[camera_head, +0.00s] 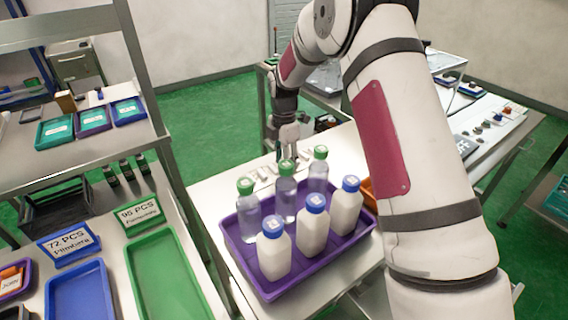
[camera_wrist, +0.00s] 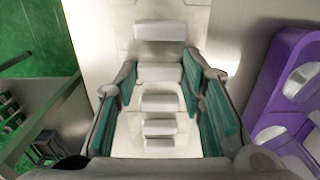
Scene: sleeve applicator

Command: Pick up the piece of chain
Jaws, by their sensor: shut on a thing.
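The piece of chain (camera_wrist: 160,73) is a row of pale grey-white blocks in the wrist view, running up the picture over a light table surface. My gripper (camera_wrist: 159,84) has its two teal-padded fingers on either side of the row, shut on the chain. In the head view my gripper (camera_head: 285,150) points down at the table's far side, behind the bottles. Small white pieces of the chain (camera_head: 262,172) show low by the gripper, partly hidden by bottles. I cannot tell whether the chain is clear of the table.
A purple tray (camera_head: 247,273) with several green- and blue-capped bottles stands in front of the gripper; its edge also shows at right in the wrist view (camera_wrist: 267,90). A shelf rack with coloured trays (camera_head: 165,285) is at left. Another table (camera_head: 500,130) is at right.

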